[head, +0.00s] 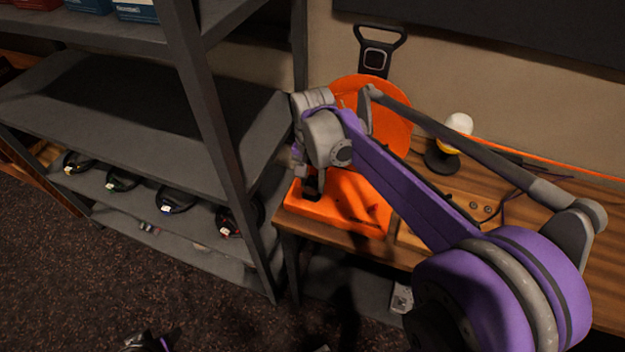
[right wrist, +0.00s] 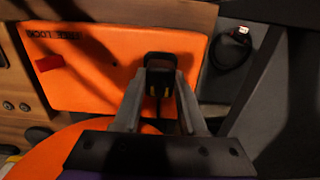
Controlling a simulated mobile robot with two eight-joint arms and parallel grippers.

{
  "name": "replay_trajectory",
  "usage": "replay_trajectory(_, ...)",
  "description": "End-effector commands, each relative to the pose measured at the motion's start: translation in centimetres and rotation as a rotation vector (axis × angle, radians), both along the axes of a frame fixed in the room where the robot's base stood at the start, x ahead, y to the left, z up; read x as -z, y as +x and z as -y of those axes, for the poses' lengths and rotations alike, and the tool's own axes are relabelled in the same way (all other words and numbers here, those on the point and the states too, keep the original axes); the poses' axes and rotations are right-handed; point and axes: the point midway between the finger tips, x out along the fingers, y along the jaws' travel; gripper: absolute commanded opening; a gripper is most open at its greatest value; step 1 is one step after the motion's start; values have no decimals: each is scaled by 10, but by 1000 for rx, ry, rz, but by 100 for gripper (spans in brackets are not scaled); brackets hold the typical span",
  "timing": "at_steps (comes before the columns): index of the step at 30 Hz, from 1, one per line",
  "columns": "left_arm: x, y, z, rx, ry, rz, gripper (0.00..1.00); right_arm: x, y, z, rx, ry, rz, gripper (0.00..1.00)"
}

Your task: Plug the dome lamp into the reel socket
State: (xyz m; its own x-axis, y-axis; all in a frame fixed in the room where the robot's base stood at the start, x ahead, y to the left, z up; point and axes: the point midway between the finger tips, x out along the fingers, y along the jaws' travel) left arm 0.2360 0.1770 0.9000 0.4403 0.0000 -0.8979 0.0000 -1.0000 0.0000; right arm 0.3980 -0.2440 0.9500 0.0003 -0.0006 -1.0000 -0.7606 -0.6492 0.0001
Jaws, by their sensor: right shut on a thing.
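The dome lamp (head: 455,133), with a white dome, yellow band and black base, stands on the desk right of the orange reel (head: 395,120). My right gripper (head: 312,192) is over the left end of the reel's orange base (head: 345,212). In the right wrist view its fingers (right wrist: 160,100) are shut on a black plug (right wrist: 160,66) with brassy pins, over the orange base (right wrist: 105,65). I cannot tell whether the plug touches the base; no socket opening shows clearly. Part of what seems my left gripper (head: 150,343) shows at the bottom edge.
A grey shelf rack (head: 225,130) stands close left of the desk (head: 560,250). Its lower shelf holds several coiled cables (head: 175,200). A wooden board with round knobs (head: 480,208) lies right of the base. A red switch (right wrist: 48,63) is on the base.

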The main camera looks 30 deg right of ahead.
Motion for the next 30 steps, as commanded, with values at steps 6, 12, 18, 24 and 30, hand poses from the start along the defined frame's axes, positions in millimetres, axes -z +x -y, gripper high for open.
replay_trajectory(6, 2, 0, 0, 0, 0, -1, 50, 2, 0, 0, 0, 0, 0, 0)
replay_trajectory(12, 5, -1, 0, 0, 0, -2, 50, 7, 0, 0, 0, 0, 0, 0)
replay_trajectory(18, 8, -2, 0, 0, 0, -3, 50, 11, 0, 0, 0, 0, 0, 0)
replay_trajectory(24, 9, -2, 0, 0, 0, -4, 50, 12, 0, 0, 0, 0, 0, 54)
replay_trajectory(30, 9, -2, 0, 0, 0, -4, 50, 12, 0, 0, 0, 0, 0, 76)
